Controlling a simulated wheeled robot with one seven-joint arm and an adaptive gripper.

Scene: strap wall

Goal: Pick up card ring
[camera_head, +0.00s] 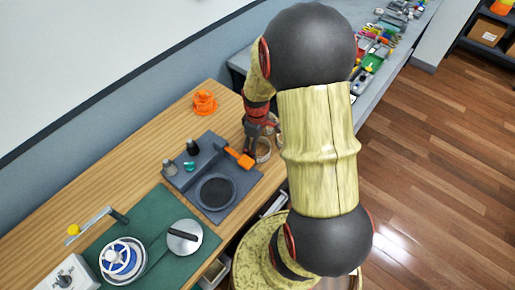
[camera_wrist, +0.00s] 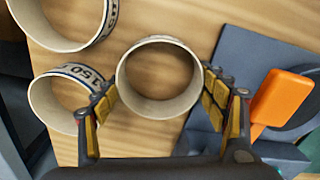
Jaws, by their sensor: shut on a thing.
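A pale card ring (camera_wrist: 160,109) is in the middle of the wrist view, its open end facing the camera and wood showing through it. My gripper (camera_wrist: 160,93) has one yellow-padded finger on each side of this ring and is shut on it from outside. Two similar rings with printed bands are on the left, one at the lower left (camera_wrist: 78,72) and one at the upper left (camera_wrist: 106,20). In the head view my gripper (camera_head: 262,128) is at the bench's right part, by a ring (camera_head: 263,151); my arm hides much there. I cannot tell whether the held ring is clear of the bench.
A dark grey station (camera_head: 218,155) with an orange handle (camera_wrist: 282,98) stands right of the ring in the wrist view. An orange object (camera_head: 204,103) sits behind it on the wooden bench (camera_head: 150,143). A green mat (camera_head: 152,213) with a blue-and-white spool (camera_head: 123,259) lies at the left.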

